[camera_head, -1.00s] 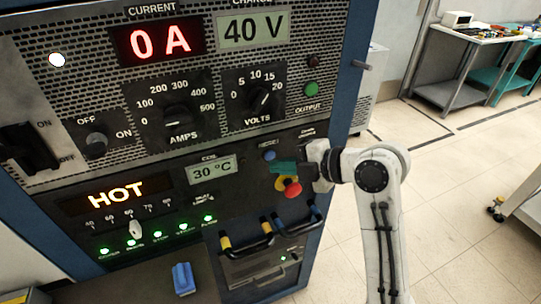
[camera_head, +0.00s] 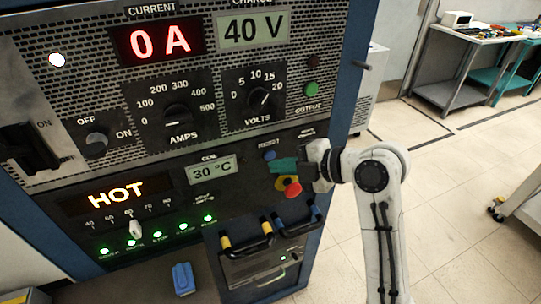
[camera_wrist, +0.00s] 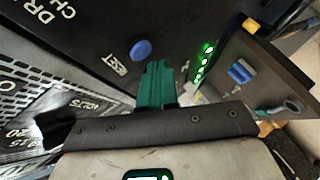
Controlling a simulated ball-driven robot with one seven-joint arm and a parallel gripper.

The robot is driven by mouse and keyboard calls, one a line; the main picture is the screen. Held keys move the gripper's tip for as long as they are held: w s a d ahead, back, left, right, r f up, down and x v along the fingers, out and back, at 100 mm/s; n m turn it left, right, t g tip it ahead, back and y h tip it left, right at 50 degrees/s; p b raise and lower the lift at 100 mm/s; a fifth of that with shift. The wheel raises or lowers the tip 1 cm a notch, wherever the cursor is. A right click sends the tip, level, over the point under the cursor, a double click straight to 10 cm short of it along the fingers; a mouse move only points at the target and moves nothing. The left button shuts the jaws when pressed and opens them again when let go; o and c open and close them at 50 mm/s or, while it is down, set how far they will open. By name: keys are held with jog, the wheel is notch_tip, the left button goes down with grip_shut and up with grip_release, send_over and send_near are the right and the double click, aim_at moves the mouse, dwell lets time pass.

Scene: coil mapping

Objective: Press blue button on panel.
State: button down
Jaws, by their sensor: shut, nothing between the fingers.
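The blue button (camera_head: 270,155) is a small round knob on the dark lower panel (camera_head: 235,190), right of the 30 °C display. In the wrist view the blue button (camera_wrist: 141,49) stands beside the word RESET. My gripper (camera_head: 273,165) has green fingers, shut and empty, just below the blue button in the head view. Whether the tips touch the panel I cannot tell.
A red and yellow knob (camera_head: 289,187) sits just below my gripper. Handles with yellow and blue ends (camera_head: 247,247) stick out from the unit below. A blue block (camera_head: 183,279) lies at lower left.

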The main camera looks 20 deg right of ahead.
jog(key=shift+w, duration=0.1)
jog(key=shift+w, duration=0.3)
jog(key=shift+w+b, duration=0.4)
jog(key=shift+b, duration=0.05)
dwell(0.6)
jog(key=shift+s, duration=0.15)
dwell(0.3)
jog(key=shift+s, duration=0.65)
jog(key=s, duration=0.5)
dwell(0.9)
